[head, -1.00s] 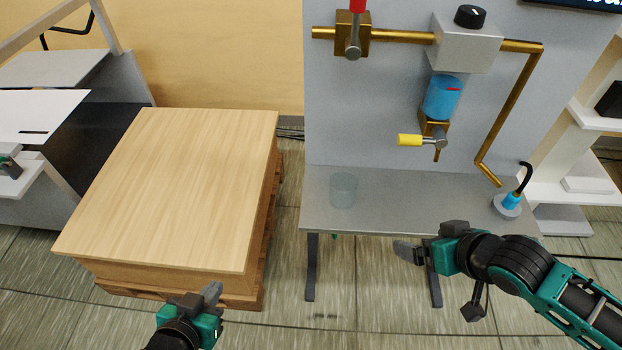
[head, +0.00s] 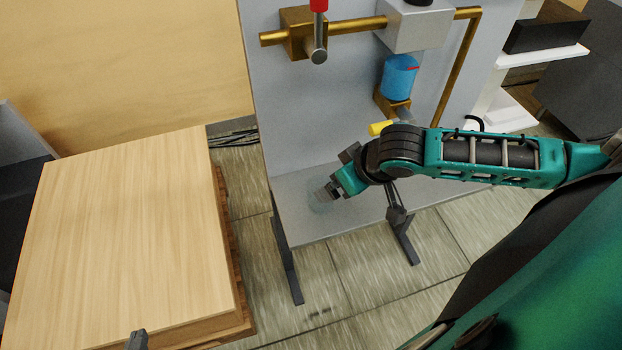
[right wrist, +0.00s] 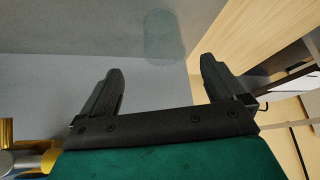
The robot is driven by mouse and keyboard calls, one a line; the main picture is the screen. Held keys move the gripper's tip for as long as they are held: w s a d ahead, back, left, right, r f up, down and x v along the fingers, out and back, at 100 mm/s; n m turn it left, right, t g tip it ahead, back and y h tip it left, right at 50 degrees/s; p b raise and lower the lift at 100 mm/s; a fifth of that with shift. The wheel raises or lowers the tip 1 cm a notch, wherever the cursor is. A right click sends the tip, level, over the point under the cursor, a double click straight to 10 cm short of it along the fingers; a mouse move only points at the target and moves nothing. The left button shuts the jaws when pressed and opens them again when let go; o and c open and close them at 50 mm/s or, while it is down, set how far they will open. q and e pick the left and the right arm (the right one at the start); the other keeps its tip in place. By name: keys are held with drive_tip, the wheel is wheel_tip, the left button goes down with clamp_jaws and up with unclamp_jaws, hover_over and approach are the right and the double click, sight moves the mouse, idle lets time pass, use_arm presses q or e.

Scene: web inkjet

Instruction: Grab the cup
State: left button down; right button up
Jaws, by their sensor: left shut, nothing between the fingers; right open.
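The cup is a clear, faintly teal cylinder (head: 319,208) standing on the grey metal table; my right gripper partly covers it in the head view. In the right wrist view the cup (right wrist: 164,36) shows just beyond the fingertips, between their lines. My right gripper (head: 328,193) is open and empty; its two dark fingers (right wrist: 158,70) are spread wide. My left gripper (head: 138,341) shows only as a dark tip at the bottom edge of the head view, shut and empty, near the wooden block's front.
The grey table (head: 305,228) has a panel behind it with brass pipes, a blue cylinder (head: 399,76) and a yellow-handled valve (head: 380,128) above my right arm. A wooden-topped block (head: 120,240) on a pallet stands left, with a floor gap between.

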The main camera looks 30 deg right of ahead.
drive_tip(key=b+x, duration=0.1)
drive_tip(key=x, duration=0.4)
drive_tip(key=shift+w+a+b+x, duration=0.15)
drive_tip(key=shift+b+x, duration=0.15)
drive_tip(key=shift+x, duration=1.3)
drive_tip(key=shift+w+a+b+x, duration=0.15)
drive_tip(key=shift+b+x, duration=0.1)
drive_tip(key=shift+x, duration=1.35)
drive_tip(key=shift+s+r, duration=0.1)
drive_tip(key=shift+r, duration=0.1)
drive_tip(key=c, duration=1.1)
